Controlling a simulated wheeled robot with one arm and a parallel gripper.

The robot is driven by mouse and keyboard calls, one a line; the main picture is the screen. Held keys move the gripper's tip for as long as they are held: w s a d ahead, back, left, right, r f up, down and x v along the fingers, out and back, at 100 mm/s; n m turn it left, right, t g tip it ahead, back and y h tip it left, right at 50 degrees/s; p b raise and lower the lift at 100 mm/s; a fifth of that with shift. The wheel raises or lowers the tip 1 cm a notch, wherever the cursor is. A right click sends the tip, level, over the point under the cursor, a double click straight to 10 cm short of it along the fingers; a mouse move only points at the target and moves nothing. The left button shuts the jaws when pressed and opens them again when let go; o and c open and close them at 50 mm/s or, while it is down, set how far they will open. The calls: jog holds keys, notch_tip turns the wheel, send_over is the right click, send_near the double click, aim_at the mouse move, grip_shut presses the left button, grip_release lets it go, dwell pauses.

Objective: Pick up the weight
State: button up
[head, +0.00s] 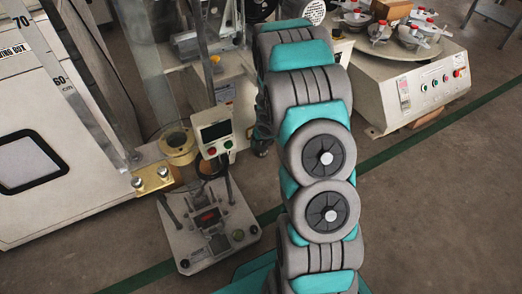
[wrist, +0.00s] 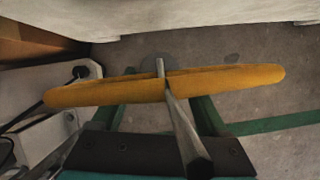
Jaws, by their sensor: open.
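A round brass-coloured piece (head: 178,146), which looks like the weight, sits on the small grey tester beside its display. In the wrist view a long yellow-orange shape (wrist: 100,92) lies across the picture, perhaps the same piece seen edge-on. A metal rod (wrist: 181,125) crosses it near the middle. My gripper (wrist: 160,105) is open, with its dark green fingers either side of the rod and partly hidden behind the yellow shape. I cannot tell whether they touch it. In the head view my arm hides most of the gripper.
The grey tester base (head: 185,250) stands on the floor, with a display box (head: 214,132) on it. A white cabinet (head: 30,170) is at left. A white machine with a turntable (head: 420,90) is at right. Open floor lies at the lower right.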

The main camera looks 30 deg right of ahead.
aim_at(261, 144)
jog(key=shift+x, duration=1.5)
grip_shut()
